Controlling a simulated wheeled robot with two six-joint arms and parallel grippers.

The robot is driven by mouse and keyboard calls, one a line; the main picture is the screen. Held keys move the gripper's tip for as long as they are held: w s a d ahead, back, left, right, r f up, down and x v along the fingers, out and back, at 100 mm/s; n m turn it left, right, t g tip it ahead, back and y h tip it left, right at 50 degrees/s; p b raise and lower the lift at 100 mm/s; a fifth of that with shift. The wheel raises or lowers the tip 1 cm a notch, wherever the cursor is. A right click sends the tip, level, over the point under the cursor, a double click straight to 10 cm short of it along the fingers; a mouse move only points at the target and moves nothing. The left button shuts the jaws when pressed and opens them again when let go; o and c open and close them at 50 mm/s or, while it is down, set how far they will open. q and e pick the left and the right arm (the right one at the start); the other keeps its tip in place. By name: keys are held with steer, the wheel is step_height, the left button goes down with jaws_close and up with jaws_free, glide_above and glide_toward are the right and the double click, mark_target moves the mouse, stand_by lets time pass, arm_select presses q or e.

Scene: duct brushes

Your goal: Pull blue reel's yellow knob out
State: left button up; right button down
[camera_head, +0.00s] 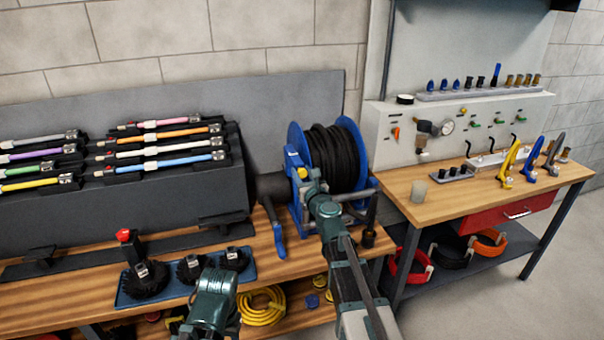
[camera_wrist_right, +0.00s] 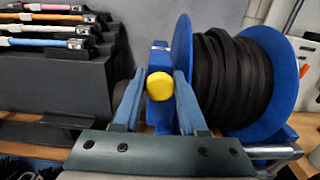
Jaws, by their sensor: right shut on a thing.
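The blue reel (camera_head: 297,140) stands on the wooden bench, wound with black hose (camera_head: 335,158). In the right wrist view the reel (camera_wrist_right: 182,70) fills the upper middle and right. Its round yellow knob (camera_wrist_right: 160,86) faces the camera on a blue block at the reel's left side. My right gripper (camera_wrist_right: 157,88) is shut on the yellow knob, one finger on each side. In the head view my right gripper (camera_head: 304,176) is at the reel's front and covers part of it. A part of my left arm shows at the bottom; its fingertips are not visible.
A rack of coloured brush rods (camera_head: 110,212) is left of the reel. A blue tray (camera_head: 171,287) with round black brushes lies at the bench front. A second bench (camera_head: 440,208) with fittings stands right.

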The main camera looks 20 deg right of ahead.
steer(key=shift+s, duration=0.1)
stand_by(0.7)
steer(key=shift+s, duration=1.2)
steer(key=shift+w, duration=0.1)
steer(key=shift+c, duration=2.4)
jaws_free()
